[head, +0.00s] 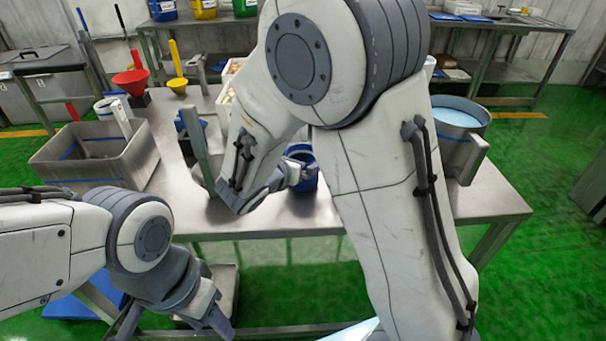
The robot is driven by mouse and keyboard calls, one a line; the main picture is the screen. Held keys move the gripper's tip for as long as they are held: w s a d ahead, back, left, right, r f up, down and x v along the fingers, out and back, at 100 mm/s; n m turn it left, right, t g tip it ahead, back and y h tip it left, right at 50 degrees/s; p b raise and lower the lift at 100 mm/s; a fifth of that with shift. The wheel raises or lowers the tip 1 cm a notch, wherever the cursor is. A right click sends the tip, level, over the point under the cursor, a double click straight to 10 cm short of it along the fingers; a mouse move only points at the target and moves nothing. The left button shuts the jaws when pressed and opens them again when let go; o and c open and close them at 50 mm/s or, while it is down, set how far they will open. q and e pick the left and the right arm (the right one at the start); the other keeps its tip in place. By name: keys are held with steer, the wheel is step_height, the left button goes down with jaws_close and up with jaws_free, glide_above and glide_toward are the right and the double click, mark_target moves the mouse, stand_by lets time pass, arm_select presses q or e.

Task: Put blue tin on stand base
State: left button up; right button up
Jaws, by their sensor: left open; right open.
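The blue tin (308,186) stands upright on the steel table, near its front edge. My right arm reaches across the middle of the head view. My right gripper (301,173) is open at the tin, with a finger in front of its side; whether the fingers touch it or enclose it I cannot tell. A grey upright post (195,140) left of my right wrist may belong to the stand; its base is largely hidden by my arm. My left gripper (174,326) is open and empty, low in front of the table.
A grey bin (95,160) stands on the table's left, with red (130,80) and yellow (177,84) funnels behind it. A large metal drum (461,112) with pale blue contents stands at the right. Bare tabletop (495,200) shows at the front right.

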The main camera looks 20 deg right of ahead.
steer(key=c, duration=1.4)
